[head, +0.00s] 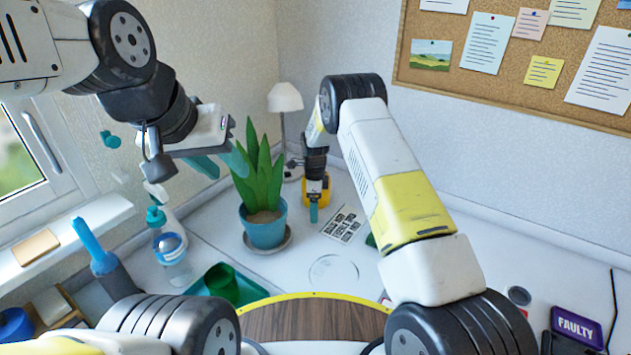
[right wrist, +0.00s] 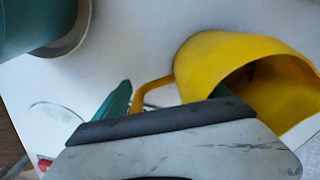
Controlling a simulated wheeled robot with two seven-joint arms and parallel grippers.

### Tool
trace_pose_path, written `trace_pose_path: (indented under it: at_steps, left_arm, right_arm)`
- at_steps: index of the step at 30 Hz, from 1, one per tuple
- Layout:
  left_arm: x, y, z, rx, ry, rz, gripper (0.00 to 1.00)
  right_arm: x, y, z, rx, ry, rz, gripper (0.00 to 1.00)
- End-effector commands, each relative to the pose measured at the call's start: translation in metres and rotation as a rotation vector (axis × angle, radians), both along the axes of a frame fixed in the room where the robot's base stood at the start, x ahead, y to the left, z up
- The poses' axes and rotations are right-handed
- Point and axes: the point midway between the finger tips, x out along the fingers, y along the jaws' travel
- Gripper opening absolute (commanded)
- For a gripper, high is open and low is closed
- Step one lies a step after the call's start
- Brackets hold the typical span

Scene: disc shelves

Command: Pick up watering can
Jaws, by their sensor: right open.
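The yellow watering can (head: 325,190) stands on the white desk in the head view, partly hidden behind my right gripper (head: 313,208). In the right wrist view its wide, open-mouthed body (right wrist: 205,62) is at the upper right, with a thin handle curving down to the left. My right gripper is open at the can; one teal finger (right wrist: 114,108) shows left of the handle, and the other finger is mostly hidden. I cannot tell whether it touches the can. My left gripper (head: 222,162) is open and empty, raised left of the plant.
A potted plant (head: 264,232) on a saucer stands left of the can, with a white lamp (head: 285,98) behind. A spray bottle (head: 170,255) and green tray (head: 245,288) are nearer left. A clear round dish (head: 333,270) lies in front.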

Motion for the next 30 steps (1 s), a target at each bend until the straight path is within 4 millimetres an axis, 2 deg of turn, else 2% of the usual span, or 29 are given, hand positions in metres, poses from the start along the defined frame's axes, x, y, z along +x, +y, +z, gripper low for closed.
trace_pose_path:
  at_steps: [2,14,15,30]
  left_arm:
    - [0.0000,0.0000,0.0000,0.000,0.000,0.000,0.36]
    - [0.0000,0.0000,0.0000,0.000,0.000,0.000,0.36]
    - [0.0000,0.0000,0.0000,0.000,0.000,0.000,0.36]
    - [0.0000,0.0000,0.0000,0.000,0.000,0.000,0.36]
  right_arm:
    - [-0.0001,0.0000,0.0002,0.000,0.000,0.000,0.81]
    - [0.0001,0.0000,0.0007,0.000,0.000,0.000,0.02]
    - [0.0001,0.0000,0.0007,0.000,0.000,0.000,0.00]
    - [0.0011,0.0002,0.0061,0.001,-0.003,0.000,0.00]
